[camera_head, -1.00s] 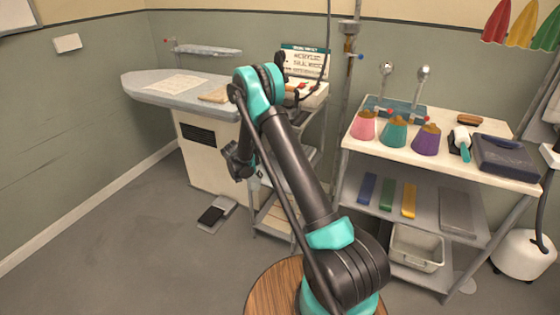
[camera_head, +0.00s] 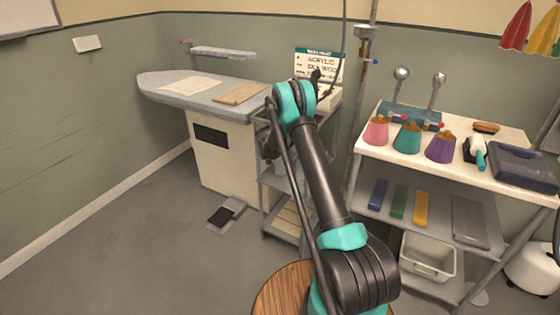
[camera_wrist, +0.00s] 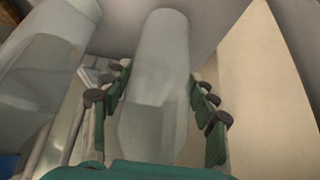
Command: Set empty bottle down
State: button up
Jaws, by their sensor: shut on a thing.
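A pale, translucent bottle (camera_wrist: 155,85) stands between the fingers of my gripper (camera_wrist: 158,105) in the wrist view. The gripper is shut on it, with a green finger with dark pads on each side. A second pale, translucent vessel (camera_wrist: 42,75) is close by on the left, apart from the fingers. In the head view my gripper (camera_head: 269,146) is at the narrow shelved stand (camera_head: 268,185) beside the ironing station, mostly hidden by my arm. The held bottle cannot be made out clearly there. The wrist view does not show whether its base touches a surface.
The ironing board (camera_head: 200,92) is left of my arm, with a wooden board (camera_head: 240,94) on it. A sign (camera_head: 319,66) stands behind my arm. The white-topped trolley (camera_head: 470,170) is at right, with several coloured pots. A pedal (camera_head: 222,214) lies on the floor. The left floor is clear.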

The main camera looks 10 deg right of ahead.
jog(key=shift+w+d+f, duration=0.1)
jog(key=shift+w+f, duration=0.05)
jog(key=shift+f, duration=0.15)
jog(key=shift+f, duration=0.1)
jog(key=o, duration=1.2)
jog(key=shift+c, duration=0.2)
jog(key=v, duration=0.7)
jog(key=shift+r, duration=0.35)
